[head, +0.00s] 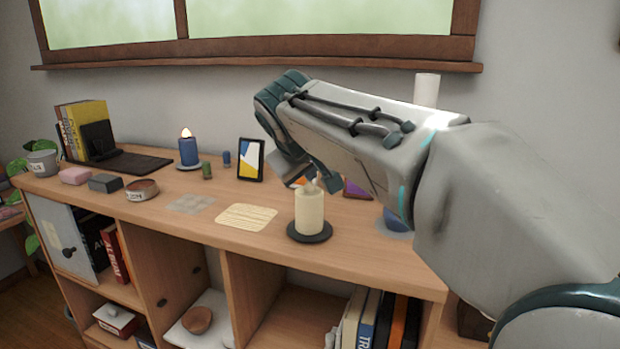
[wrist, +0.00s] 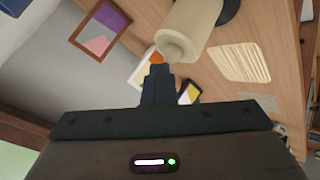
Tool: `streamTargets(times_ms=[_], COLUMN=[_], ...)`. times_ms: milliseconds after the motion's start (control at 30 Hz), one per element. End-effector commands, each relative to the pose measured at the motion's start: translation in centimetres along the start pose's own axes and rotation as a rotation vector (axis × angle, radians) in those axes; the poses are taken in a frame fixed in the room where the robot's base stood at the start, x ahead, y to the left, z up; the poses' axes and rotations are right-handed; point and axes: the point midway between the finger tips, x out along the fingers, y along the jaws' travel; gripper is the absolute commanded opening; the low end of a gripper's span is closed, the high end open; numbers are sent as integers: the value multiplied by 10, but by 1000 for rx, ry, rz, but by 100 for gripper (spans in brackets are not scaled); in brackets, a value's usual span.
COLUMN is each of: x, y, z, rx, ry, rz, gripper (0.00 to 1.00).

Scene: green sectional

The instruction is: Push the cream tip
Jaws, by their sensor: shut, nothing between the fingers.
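A cream candle (head: 309,213) stands upright on a dark round base (head: 310,235) on the wooden shelf top. Its small cream tip (head: 311,186) is at the top, partly hidden by my gripper (head: 300,181). In the wrist view the candle (wrist: 189,28) and its tip (wrist: 170,48) are just beyond the fingertips of my gripper (wrist: 158,71). The fingers are shut and empty, right at the tip; I cannot tell if they touch it. A blue candle (head: 188,152) with a pale tip (head: 185,132) stands farther left.
A striped cream mat (head: 246,216) lies left of the cream candle. A picture frame (head: 251,160) stands behind it. Another frame with purple (head: 356,189) is partly hidden behind my arm. A blue object (head: 396,222) shows below my arm. Open cubbies with books (head: 372,318) lie beneath.

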Motion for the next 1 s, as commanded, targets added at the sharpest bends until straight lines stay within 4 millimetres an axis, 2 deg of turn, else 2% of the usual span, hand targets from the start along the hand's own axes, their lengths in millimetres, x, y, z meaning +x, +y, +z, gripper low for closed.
streamTargets(times_ms=[1000], x=[11], y=[-8], z=[7], rx=[-2], ry=[-12], rz=[-5], gripper=[0])
